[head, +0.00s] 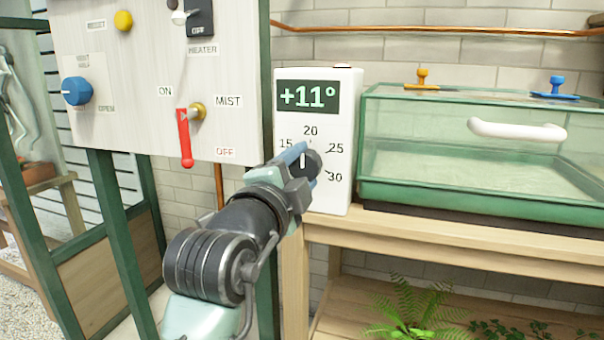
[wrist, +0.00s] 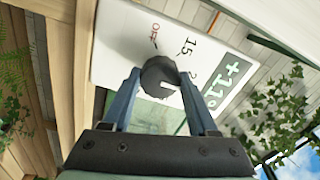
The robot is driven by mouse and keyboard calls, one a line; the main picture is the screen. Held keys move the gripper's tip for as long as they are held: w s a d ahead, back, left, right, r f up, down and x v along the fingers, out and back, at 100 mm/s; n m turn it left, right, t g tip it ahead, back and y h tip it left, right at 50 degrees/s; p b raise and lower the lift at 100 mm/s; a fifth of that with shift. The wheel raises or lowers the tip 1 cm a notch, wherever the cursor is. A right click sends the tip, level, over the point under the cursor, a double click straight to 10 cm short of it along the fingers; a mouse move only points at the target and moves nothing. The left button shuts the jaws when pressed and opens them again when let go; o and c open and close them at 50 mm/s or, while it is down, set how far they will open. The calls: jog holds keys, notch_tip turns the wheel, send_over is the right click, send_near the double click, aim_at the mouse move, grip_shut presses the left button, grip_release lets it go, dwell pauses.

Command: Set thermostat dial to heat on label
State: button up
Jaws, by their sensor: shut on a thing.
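The white thermostat box (head: 345,115) stands on the wooden bench, its green display (head: 307,96) reading +11°. Its round dark dial (head: 313,165) has a white pointer line that looks roughly upright, towards 20. Labels 15, 20, 25 and 30 show around it; OFF shows in the wrist view (wrist: 155,36). I see no label reading "heat on". My gripper (wrist: 160,80) is shut on the dial, a blue finger on each side, and partly hides it in the head view. The dial also shows in the wrist view (wrist: 157,73).
Left of the thermostat is a white panel (head: 150,70) with a blue knob (head: 77,91), a red MIST lever (head: 185,138) and a HEATER switch (head: 199,18). A glass case with a green frame (head: 470,195) stands close on the right. Ferns (head: 418,312) grow below the bench.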

dwell(0.4)
jog(key=o, duration=1.4)
jog(key=shift+c, duration=0.2)
jog(key=p+v, duration=0.2)
jog(key=v, duration=1.1)
jog(key=shift+p, duration=0.3)
jog(key=shift+r, duration=0.1)
jog(key=s+d+r+n+t+y+p, duration=0.2)
jog(key=s+r+n+t, duration=0.15)
jog(key=r+n, duration=0.4)
jog(key=s+d+r+n+t+y+p, duration=0.1)
jog(key=s+r+n+t+y+p, duration=0.25)
jog(key=r, duration=0.65)
jog(key=s+d+r+n+t+y, duration=0.1)
jog(key=s+d+r+n+t, duration=0.15)
jog(key=s+r+n, duration=0.45)
notch_tip(320, 180, up, 39)
jog(key=w+a+p, duration=0.1)
jog(key=w+p, duration=0.1)
jog(key=p, duration=3.5)
jog(key=shift+w+r+n+p, duration=0.25)
jog(key=shift+w+n+p, duration=0.05)
jog(key=shift+w+p, duration=0.1)
